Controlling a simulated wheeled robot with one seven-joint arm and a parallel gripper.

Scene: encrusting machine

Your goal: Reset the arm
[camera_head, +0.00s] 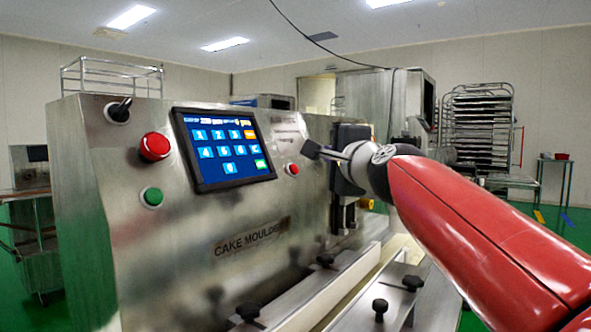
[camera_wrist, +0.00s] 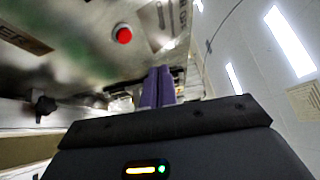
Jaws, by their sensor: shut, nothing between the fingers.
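My gripper (camera_head: 312,150) is at the end of my red arm, in front of the right part of the cake moulder's (camera_head: 150,250) steel front panel. It points left, towards the panel. Its fingers are together with nothing between them. In the wrist view the two purple-grey fingers (camera_wrist: 157,87) stand side by side, shut. A small red button (camera_head: 293,169) on the panel is just left of and below the fingertips. The same view from the wrist shows a red button (camera_wrist: 123,34) up and left of the fingers. I cannot tell how far the fingertips are from the panel.
The panel also carries a lit touchscreen (camera_head: 226,148), a large red button (camera_head: 154,147), a green button (camera_head: 152,196) and a black switch (camera_head: 119,110). A conveyor with black knobs (camera_head: 412,283) runs below my arm. A tray rack (camera_head: 480,125) stands at the back right.

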